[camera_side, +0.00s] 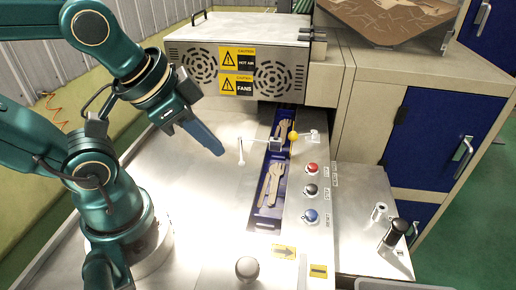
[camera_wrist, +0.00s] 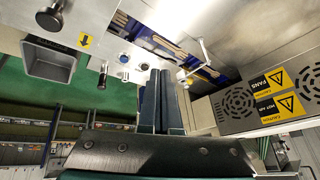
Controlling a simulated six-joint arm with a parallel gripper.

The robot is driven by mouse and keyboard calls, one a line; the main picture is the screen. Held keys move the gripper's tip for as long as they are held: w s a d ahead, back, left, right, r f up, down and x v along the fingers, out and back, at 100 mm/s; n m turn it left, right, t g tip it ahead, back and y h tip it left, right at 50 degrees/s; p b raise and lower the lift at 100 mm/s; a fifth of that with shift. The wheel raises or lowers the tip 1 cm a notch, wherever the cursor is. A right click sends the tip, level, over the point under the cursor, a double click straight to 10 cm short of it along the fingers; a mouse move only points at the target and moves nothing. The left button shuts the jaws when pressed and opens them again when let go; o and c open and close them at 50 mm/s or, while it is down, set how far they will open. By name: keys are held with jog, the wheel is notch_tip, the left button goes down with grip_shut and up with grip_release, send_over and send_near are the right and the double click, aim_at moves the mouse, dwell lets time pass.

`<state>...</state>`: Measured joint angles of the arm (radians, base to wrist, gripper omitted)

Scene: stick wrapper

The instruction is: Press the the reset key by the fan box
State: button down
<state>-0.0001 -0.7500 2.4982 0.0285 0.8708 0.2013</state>
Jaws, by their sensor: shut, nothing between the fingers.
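The fan box (camera_side: 245,52) is a pale metal housing with round vents and yellow caution signs. It also shows at the right of the wrist view (camera_wrist: 235,108). In front of it, a panel strip carries a red button (camera_side: 312,168), a black button (camera_side: 311,190) and a blue button (camera_side: 310,215) in a row. Their small labels are too blurred to read surely, so I cannot tell which is the reset key. My gripper (camera_side: 219,151) is shut and empty, above the bare metal table left of the buttons. Its blue-grey fingers (camera_wrist: 158,78) point toward the panel in the wrist view.
A dark blue channel holding wooden cutlery (camera_side: 270,185) runs between my gripper and the buttons. A thin metal post (camera_side: 240,152) and a yellow ball (camera_side: 293,136) stand near it. A round-headed knob (camera_side: 247,268) stands at the front. Black-topped handle (camera_side: 395,232) sits at right.

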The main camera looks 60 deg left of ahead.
jog(key=w+a+r+m+t+y, duration=0.25)
jog(key=w+m, duration=0.25)
jog(key=m, duration=0.8)
jog(key=m+h, duration=0.4)
jog(key=m, duration=2.8)
send_over(311, 215)
notch_tip(311, 215, down, 7)
jog(key=shift+s+a+t, duration=0.25)
jog(key=shift+s+a, duration=0.05)
jog(key=shift+s, duration=0.1)
jog(key=shift+n, duration=0.3)
jog(key=shift+a+f, duration=0.15)
jog(key=shift+f, duration=4.2)
